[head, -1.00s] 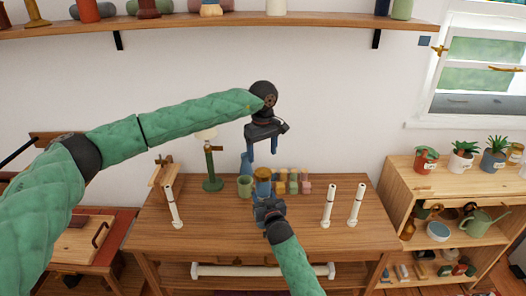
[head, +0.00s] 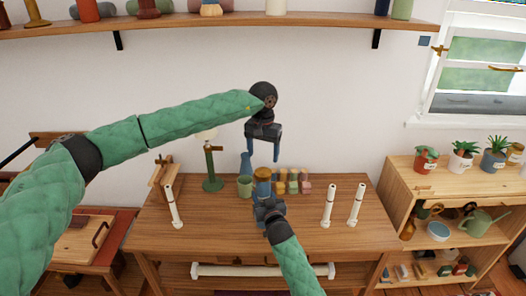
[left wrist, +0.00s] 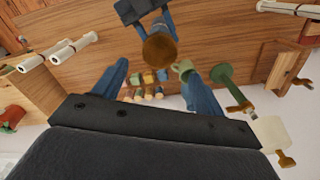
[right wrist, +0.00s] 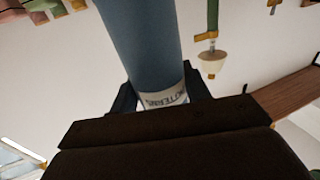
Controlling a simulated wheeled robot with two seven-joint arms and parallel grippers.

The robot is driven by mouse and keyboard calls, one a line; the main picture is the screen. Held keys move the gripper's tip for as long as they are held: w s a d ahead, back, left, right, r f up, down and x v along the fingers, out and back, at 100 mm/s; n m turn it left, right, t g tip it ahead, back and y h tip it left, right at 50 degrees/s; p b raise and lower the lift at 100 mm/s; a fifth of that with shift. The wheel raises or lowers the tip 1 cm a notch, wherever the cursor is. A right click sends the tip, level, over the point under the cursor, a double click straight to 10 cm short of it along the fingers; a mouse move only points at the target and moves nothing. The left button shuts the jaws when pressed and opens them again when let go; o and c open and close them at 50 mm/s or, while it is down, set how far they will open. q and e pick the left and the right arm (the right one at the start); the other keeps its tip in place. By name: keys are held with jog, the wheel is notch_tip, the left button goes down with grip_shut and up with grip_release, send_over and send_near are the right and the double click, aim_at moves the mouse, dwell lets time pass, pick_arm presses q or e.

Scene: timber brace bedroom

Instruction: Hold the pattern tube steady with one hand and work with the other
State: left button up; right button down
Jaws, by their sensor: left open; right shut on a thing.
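The pattern tube (head: 262,188) is an upright blue cylinder with a brown top, above the table. My right gripper (head: 267,210) is shut on it low down. In the right wrist view the tube (right wrist: 143,40) fills the middle between the jaws, and a pale lettered label (right wrist: 160,97) shows at the grip. My left gripper (head: 262,158) is open and empty above the tube, pointing down. In the left wrist view the brown round top (left wrist: 159,47) lies between and beyond the spread blue fingers, apart from them. The tube's lower end is hidden by my right gripper.
On the table (head: 220,235) stand a green cup (head: 245,187), a green lamp (head: 213,168), several small coloured pieces (head: 293,185) and white rods on both sides (head: 328,205). A shelf of plants (head: 465,165) is at right. The table's front is clear.

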aim_at(263, 172)
pick_arm(q)
jog(key=shift+f, duration=3.9)
